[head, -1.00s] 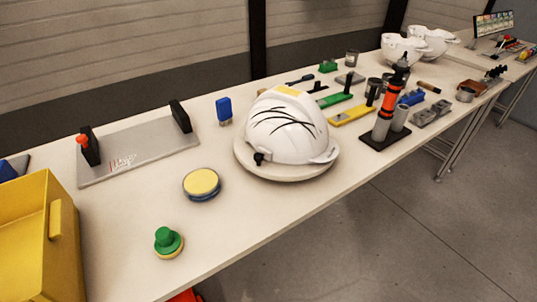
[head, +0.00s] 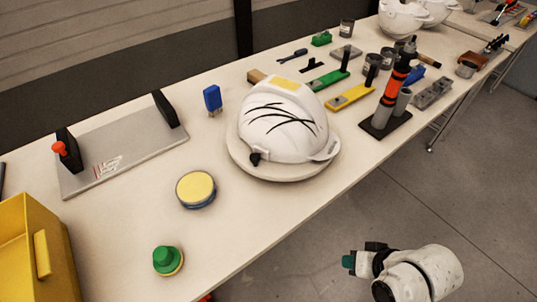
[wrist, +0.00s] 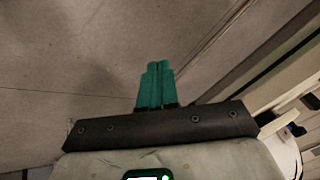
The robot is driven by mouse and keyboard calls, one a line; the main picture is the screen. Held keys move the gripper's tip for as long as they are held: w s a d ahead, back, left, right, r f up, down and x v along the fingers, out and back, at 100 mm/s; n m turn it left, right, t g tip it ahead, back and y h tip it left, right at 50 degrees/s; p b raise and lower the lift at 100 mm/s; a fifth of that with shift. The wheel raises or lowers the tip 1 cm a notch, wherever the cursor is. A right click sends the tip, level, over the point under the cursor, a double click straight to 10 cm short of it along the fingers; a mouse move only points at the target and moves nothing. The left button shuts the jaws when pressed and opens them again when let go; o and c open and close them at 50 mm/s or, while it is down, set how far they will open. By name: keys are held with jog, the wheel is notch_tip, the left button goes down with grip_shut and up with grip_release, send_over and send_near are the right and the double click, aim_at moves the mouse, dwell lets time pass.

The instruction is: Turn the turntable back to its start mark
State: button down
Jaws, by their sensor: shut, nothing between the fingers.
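The turntable (head: 238,163) is a pale round disc on the bench, near its front edge. A white helmet shell (head: 285,145) with black curved lines and a yellow patch on top sits on it and hides most of the disc. A small black knob-like part shows at the helmet's lower left. I cannot make out a start mark. My gripper (head: 348,261) is in front of the bench, over the floor, to the lower right of the turntable and apart from it. In the wrist view its green fingers (wrist: 156,85) are together and empty, with floor beyond them.
Left of the turntable are a yellow-topped round pad (head: 196,187), a green-knobbed piece (head: 167,259), a metal plate with black uprights (head: 120,150) and a yellow bin (head: 35,255). An orange-black tool on a stand (head: 393,95) is to the right. Floor in front is open.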

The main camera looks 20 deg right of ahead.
jog(key=w+a+r+m+t+y+p, duration=0.3)
jog(key=w+r+p, duration=0.1)
jog(key=w+r, duration=0.4)
jog(key=m+t+y+p, duration=0.2)
jog(key=m, duration=0.2)
send_near(248, 167)
jog(key=w, duration=0.2)
jog(key=w+f+p, duration=0.1)
jog(key=shift+w+a, duration=0.35)
jog(key=shift+w+a+m+t+h+p, duration=0.25)
jog(key=shift+a+m+t+h+p, duration=0.05)
jog(key=shift+t+p, duration=0.25)
jog(key=shift+m+h, duration=0.3)
jog(key=shift+m, duration=0.1)
jog(key=w+a+p, duration=0.1)
jog(key=w+a, duration=0.2)
jog(key=shift+w+a+p, duration=0.1)
jog(key=shift+a+p, duration=0.2)
jog(key=shift+a, duration=0.05)
jog(key=shift+f, duration=0.1)
